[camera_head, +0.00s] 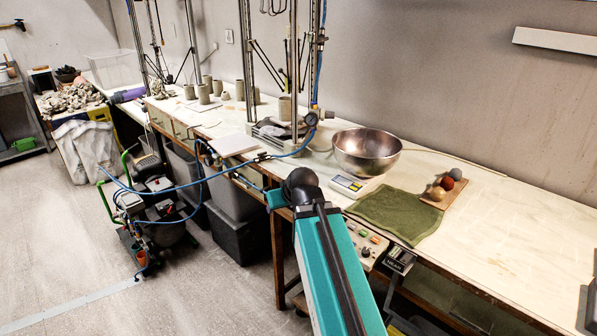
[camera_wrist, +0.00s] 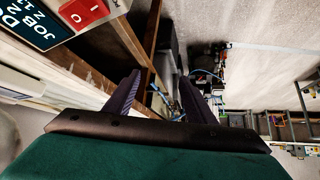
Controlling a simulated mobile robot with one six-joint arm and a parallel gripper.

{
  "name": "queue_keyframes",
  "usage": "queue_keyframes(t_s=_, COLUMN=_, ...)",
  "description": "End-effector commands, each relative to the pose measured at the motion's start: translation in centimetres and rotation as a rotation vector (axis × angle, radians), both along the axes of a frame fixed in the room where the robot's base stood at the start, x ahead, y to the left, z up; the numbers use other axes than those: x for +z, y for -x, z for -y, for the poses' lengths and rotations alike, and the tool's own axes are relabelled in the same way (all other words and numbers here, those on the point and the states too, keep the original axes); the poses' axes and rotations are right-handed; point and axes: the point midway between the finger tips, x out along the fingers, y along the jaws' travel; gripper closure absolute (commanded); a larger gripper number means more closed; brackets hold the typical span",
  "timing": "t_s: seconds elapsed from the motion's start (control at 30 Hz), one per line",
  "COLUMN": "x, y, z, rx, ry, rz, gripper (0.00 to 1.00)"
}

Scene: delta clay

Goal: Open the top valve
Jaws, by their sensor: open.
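In the head view a round gauge (camera_head: 311,119) with fittings sits at the foot of a metal-post frame on the bench, with a blue hose running from it. A small dark fitting (camera_head: 262,157) sits on the hose at the bench's front edge. I cannot tell which part is the top valve; no handle is clear. My gripper (camera_wrist: 158,88) is open and empty in the wrist view, its two dark fingers apart and pointing toward the floor area. In the head view my teal arm reaches up to the bench edge, and the fingers cannot be made out there.
A compressor (camera_head: 152,205) with blue hoses stands on the floor at left. A steel bowl (camera_head: 366,150), green cloth (camera_head: 397,213) and clay balls on a board (camera_head: 442,193) lie on the bench. A red switch (camera_wrist: 84,13) is close at the wrist view's upper left.

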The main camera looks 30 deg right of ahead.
Motion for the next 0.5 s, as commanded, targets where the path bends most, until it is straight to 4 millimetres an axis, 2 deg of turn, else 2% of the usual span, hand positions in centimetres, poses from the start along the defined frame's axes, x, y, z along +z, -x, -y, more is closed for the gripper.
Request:
queue_keyframes(t_s=0.03, x=-2.0, y=0.2, z=-1.0, rx=0.008, ry=-0.009, rz=-0.036, gripper=0.5)
queue_keyframes(t_s=0.1, x=-4.3, y=0.7, z=-2.1, rx=0.011, ry=-0.021, rz=-0.082, gripper=0.5)
queue_keyframes(t_s=0.27, x=-9.5, y=2.0, z=-4.6, rx=0.021, ry=-0.041, rz=-0.186, gripper=0.5)
queue_keyframes(t_s=0.5, x=-17.0, y=5.0, z=-8.1, rx=0.032, ry=-0.058, rz=-0.342, gripper=0.5)
